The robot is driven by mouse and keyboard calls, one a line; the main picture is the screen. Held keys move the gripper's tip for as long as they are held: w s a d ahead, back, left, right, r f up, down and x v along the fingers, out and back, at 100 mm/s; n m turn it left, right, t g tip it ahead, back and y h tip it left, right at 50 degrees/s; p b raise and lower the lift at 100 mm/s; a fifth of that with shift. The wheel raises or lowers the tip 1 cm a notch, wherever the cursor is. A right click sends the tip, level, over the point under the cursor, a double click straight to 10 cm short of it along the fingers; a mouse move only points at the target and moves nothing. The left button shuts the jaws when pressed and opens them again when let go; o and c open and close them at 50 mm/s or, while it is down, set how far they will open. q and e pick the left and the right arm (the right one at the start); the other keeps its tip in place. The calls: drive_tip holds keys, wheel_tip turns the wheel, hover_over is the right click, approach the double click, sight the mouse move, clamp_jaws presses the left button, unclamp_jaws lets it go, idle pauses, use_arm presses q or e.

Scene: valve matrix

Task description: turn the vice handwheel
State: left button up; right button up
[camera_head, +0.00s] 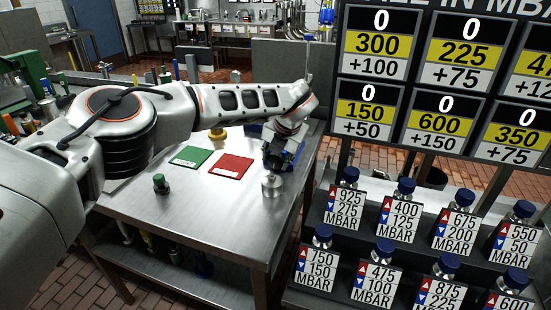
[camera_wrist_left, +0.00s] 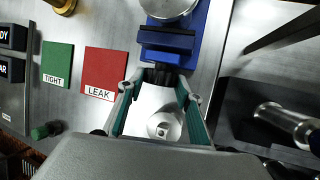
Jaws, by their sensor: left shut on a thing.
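The blue vice (camera_wrist_left: 170,42) is fixed near the table's right edge, with a round silver part in it at the top of the left wrist view. Its dark handwheel (camera_wrist_left: 165,76) sits at the vice's near end. My left gripper (camera_wrist_left: 162,80) has its teal fingers on either side of the handwheel and is shut on it. In the head view my left gripper (camera_head: 281,158) points down at the vice, and my wrist hides most of the vice and handwheel. My right gripper is not in view.
A silver round piece (camera_head: 272,186) stands on the steel table (camera_head: 215,225) close to my gripper. Left are a red LEAK mat (camera_head: 231,166), a green TIGHT mat (camera_head: 191,159), a green knob (camera_head: 160,184) and a brass piece (camera_head: 217,133). Labelled valves (camera_head: 385,252) fill a right-hand rack.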

use_arm(q)
drive_tip(key=shift+d+f+y, duration=0.15)
drive_tip(key=shift+d+y, duration=0.05)
drive_tip(key=shift+y, duration=0.4)
drive_tip(key=shift+t, duration=0.3)
drive_tip(key=o, duration=1.1)
drive_tip(key=shift+r, duration=0.2)
drive_tip(key=v, duration=0.7)
drive_tip(key=shift+s, duration=0.2)
drive_tip(key=shift+d, duration=0.15)
